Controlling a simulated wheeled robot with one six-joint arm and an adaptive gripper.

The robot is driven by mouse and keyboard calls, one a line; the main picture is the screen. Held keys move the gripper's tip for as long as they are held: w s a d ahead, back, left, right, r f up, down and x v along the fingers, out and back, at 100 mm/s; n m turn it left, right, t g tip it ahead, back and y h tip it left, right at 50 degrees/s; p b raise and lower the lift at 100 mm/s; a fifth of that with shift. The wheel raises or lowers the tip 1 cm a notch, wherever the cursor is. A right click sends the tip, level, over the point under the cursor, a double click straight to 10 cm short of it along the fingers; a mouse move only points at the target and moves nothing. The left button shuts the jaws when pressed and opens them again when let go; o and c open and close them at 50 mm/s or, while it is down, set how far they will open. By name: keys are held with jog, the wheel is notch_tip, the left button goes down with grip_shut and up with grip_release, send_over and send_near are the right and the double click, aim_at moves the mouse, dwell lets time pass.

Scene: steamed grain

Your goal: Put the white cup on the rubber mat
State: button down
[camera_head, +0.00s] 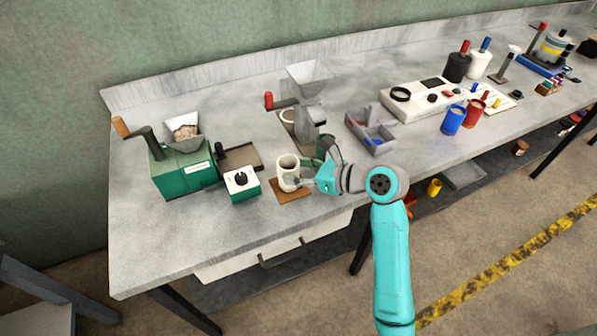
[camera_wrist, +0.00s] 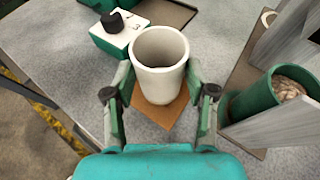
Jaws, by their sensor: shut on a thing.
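The white cup (camera_head: 288,172) is upright between the fingers of my gripper (camera_head: 303,173), which is shut on it. In the wrist view the cup (camera_wrist: 160,62) is empty, with a finger on each side. A flat tan-brown mat (camera_head: 291,197) lies under the cup; in the wrist view its bare part (camera_wrist: 158,115) shows below the cup. I cannot tell whether the cup touches it. A darker flat mat or tray (camera_head: 240,158) lies behind the green control box; which of the two is rubber is not clear.
The green control box with a black knob (camera_head: 241,184) stands close left of the cup. A green grinder (camera_head: 184,170) is farther left. A grey grinder with a hopper (camera_head: 308,80) stands behind. A green cup of grain (camera_wrist: 275,98) is close on the right. Bare tabletop (camera_head: 225,225) lies in front.

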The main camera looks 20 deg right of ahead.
jog(key=shift+f, duration=0.3)
jog(key=shift+f, duration=0.15)
jog(key=shift+c, duration=1.8)
grip_release()
jog(key=v, duration=1.2)
